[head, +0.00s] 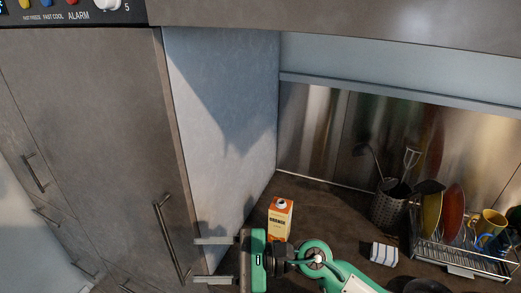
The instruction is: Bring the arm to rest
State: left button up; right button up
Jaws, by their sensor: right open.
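My right gripper (212,260) is at the bottom middle of the head view. Its two fingers point left and stand apart, with nothing between them. The fingertips are near the vertical handle (171,238) of the tall grey cabinet door, a little to its right. I cannot tell how far in depth they are from it. My green and white right arm comes in from the bottom right, over the dark counter. My left gripper is not in view.
An orange juice carton (279,220) stands on the counter (335,215) just above my right gripper. A utensil holder (389,208), a dish rack (455,262) with plates and mugs, and a striped cloth (384,254) are to the right. A brown panel (350,25) spans the top.

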jog(key=w+d+r+m+t+h, duration=0.2)
jog(key=w+d+m+t+h, duration=0.3)
jog(key=m+t, duration=0.75)
jog(key=w+d+r+m+t, duration=0.3)
jog(key=d+m+t, duration=0.5)
jog(key=m, duration=1)
jog(key=d+f+m+g+h, duration=0.3)
jog(key=d+f+m+h, duration=1.1)
jog(key=m, duration=0.4)
jog(key=s+d+f+m+g, duration=0.3)
jog(key=s+f+m+g, duration=0.4)
jog(key=s, duration=0.4)
jog(key=s+d+f+m+g, duration=0.3)
jog(key=s+f+m+g, duration=0.25)
jog(key=s+f, duration=0.5)
notch_tip(320, 180, down, 31)
jog(key=s+n+g, duration=0.1)
jog(key=s+d+f+g, duration=0.1)
jog(key=s+d+f, duration=0.1)
jog(key=s+f, duration=1.6)
jog(key=shift+s+d+f+g, duration=0.3)
jog(key=shift+s+d+f, duration=0.05)
jog(key=shift+s+d, duration=0.05)
